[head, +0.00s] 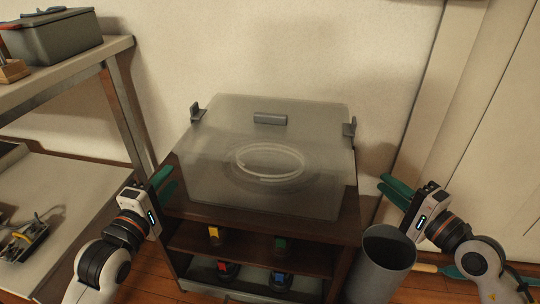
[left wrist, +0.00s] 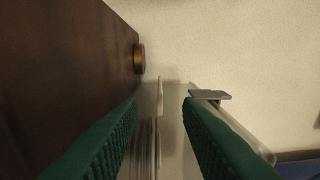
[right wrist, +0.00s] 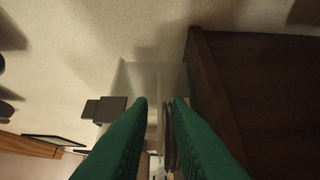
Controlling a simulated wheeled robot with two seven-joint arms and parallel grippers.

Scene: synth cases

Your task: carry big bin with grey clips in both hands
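The big bin (head: 215,135) is a translucent box with a lid, standing upright on top of a dark brown shelf unit. Grey clips show at its left (head: 197,113), back (head: 270,118) and right (head: 349,128). A pale round shape (head: 268,161) shows through it. My left gripper (head: 167,184) is open beside the bin's left side, near the shelf edge. My right gripper (head: 388,187) is open to the right, apart from the bin. The bin (left wrist: 171,128) shows beyond the empty fingers in the left wrist view and also in the right wrist view (right wrist: 140,77).
The dark shelf unit (head: 205,239) holds small coloured items on lower shelves. A grey waste bin (head: 380,267) stands below my right gripper. A rack (head: 70,62) with a grey box (head: 54,36) is at left. The wall stands close behind.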

